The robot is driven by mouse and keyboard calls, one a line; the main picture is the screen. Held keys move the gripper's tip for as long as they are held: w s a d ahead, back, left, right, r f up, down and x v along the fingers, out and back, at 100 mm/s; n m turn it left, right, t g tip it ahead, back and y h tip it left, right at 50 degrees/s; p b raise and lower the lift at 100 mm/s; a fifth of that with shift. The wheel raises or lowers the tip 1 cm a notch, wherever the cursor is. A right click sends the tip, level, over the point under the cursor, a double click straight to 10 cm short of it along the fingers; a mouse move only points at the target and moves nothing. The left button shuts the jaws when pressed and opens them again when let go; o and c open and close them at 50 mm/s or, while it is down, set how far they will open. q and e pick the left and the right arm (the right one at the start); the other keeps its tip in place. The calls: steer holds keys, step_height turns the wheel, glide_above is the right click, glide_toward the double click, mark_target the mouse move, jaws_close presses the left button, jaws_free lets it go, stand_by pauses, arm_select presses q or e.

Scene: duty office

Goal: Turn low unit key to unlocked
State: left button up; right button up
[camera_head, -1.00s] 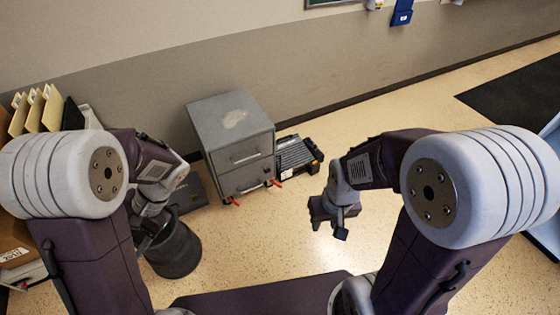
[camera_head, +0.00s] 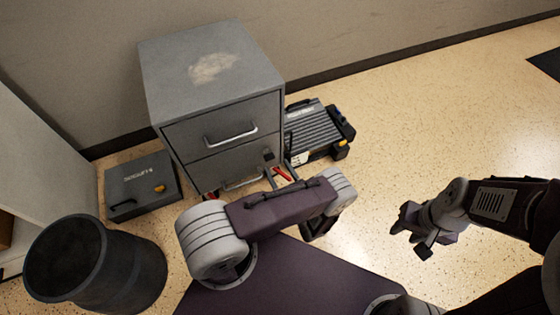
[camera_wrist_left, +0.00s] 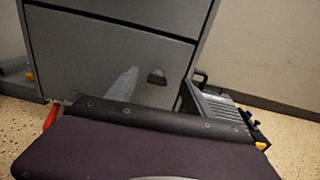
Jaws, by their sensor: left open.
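The low unit is a grey two-drawer cabinet (camera_head: 225,95) with a worn patch on top, standing against the wall. A small dark lock or key (camera_head: 268,155) sits at the right of its lower drawer front. It also shows in the left wrist view (camera_wrist_left: 157,77), but its turn angle is too small to read. My left gripper (camera_head: 318,226) is in front of the cabinet's lower right, largely hidden by my arm; it is apart from the key. My right gripper (camera_head: 412,234) is open and empty above bare floor to the right.
A black ribbed case (camera_head: 318,128) lies right of the cabinet. A dark flat box (camera_head: 140,186) lies to its left. A dark bin (camera_head: 125,270) stands at lower left. Red feet (camera_head: 282,174) stick out under the cabinet. The floor at right is clear.

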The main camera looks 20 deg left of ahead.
mark_target(270, 158)
arm_select(q)
steer(key=w+a+f+b, duration=0.1)
steer(key=a, duration=0.1)
steer(key=w+a+f+b, duration=0.1)
steer(key=w+b, duration=0.1)
steer(key=w+a+b, duration=0.1)
steer(key=a, duration=0.1)
steer(key=shift+w+a+f+b, duration=0.35)
steer(key=shift+f, duration=0.05)
steer(key=shift+w+a+r, duration=0.15)
steer(key=shift+w+a, duration=0.15)
steer(key=shift+a, duration=0.05)
jaws_close()
arm_select(e)
step_height(270, 158, down, 6)
